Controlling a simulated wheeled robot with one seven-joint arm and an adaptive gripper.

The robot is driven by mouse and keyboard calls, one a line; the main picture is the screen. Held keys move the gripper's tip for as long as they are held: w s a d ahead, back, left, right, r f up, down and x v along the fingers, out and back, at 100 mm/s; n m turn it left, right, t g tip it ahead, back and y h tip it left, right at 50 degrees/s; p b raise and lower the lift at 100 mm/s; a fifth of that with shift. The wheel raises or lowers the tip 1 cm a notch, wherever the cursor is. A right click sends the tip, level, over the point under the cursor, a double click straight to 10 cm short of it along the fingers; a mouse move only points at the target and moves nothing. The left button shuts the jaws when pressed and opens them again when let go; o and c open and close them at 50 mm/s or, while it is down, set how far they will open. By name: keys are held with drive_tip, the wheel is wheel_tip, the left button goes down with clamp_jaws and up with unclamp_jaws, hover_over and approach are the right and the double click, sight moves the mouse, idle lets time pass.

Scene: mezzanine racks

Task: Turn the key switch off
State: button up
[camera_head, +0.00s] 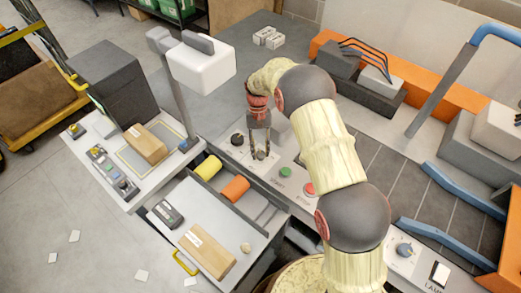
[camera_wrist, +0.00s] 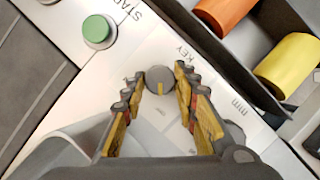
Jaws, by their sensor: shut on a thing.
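The key switch (camera_wrist: 160,75) is a round dark grey knob with a yellow line, on a pale panel next to printed "KEY" lettering. In the wrist view its line points toward the bottom of the picture. My gripper (camera_wrist: 161,86) has its fingertips on both sides of the knob, shut on it. In the head view my gripper (camera_head: 260,153) points down at the panel (camera_head: 262,172) and its fingers largely hide the switch.
A green START button (camera_head: 285,172) and a red STOP button (camera_head: 308,188) are close by on the panel. A black knob (camera_head: 237,139) is to the left.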

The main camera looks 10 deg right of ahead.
idle(0.4)
drive_tip(key=o, duration=1.1)
drive_tip(key=shift+o, duration=0.2)
drive_tip(key=v, duration=1.2)
drive_tip(key=shift+a, duration=0.1)
